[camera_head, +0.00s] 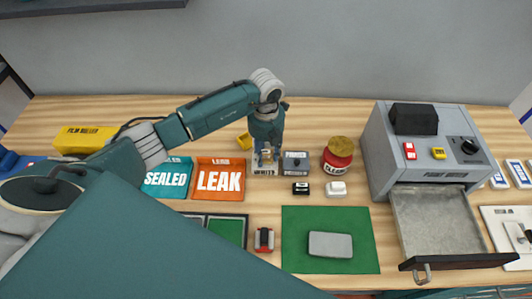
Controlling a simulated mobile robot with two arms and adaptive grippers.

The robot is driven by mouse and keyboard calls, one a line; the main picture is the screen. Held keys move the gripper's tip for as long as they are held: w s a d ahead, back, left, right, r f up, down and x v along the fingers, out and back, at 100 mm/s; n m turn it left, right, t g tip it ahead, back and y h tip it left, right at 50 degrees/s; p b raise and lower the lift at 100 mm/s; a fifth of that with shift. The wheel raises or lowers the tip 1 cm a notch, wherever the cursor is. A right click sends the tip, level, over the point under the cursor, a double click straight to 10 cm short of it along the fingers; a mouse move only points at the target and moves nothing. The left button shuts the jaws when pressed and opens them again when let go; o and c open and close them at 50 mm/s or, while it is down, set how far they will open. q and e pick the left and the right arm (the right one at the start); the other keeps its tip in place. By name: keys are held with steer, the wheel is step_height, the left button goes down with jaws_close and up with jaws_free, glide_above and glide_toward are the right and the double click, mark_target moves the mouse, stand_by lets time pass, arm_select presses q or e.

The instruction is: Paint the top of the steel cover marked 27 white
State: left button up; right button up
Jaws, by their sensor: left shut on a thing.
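A grey rounded cover (330,245) lies flat on the green mat (296,262). No number is readable on it. My left gripper (267,153) points down at the back middle of the table, over a grey tray labelled WHITE (265,173). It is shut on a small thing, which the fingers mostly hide. I cannot tell whether that thing touches the tray. A similar grey tray (295,163) with another label stands just right of it. My right gripper is not in view.
A grey machine (420,150) with an open drawer (435,220) stands at right. A red jar (338,156) and small black (300,188) and white (336,188) blocks stand behind the mat. SEALED (167,180) and LEAK (219,180) cards lie left. My left arm hides the front left.

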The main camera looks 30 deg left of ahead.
arm_select(q)
steer(key=shift+s+f, duration=0.1)
steer(key=shift+f, duration=0.25)
stand_by(0.6)
steer(key=o, duration=1.1)
steer(key=o, duration=0.6)
steer(key=shift+r, duration=0.1)
steer(key=shift+w+r+p, duration=0.2)
steer(key=shift+r+p, duration=0.1)
steer(key=shift+r, duration=0.4)
steer(key=shift+s+r+p, duration=0.1)
steer(key=shift+r+p, duration=2.05)
steer(key=shift+r, duration=0.9)
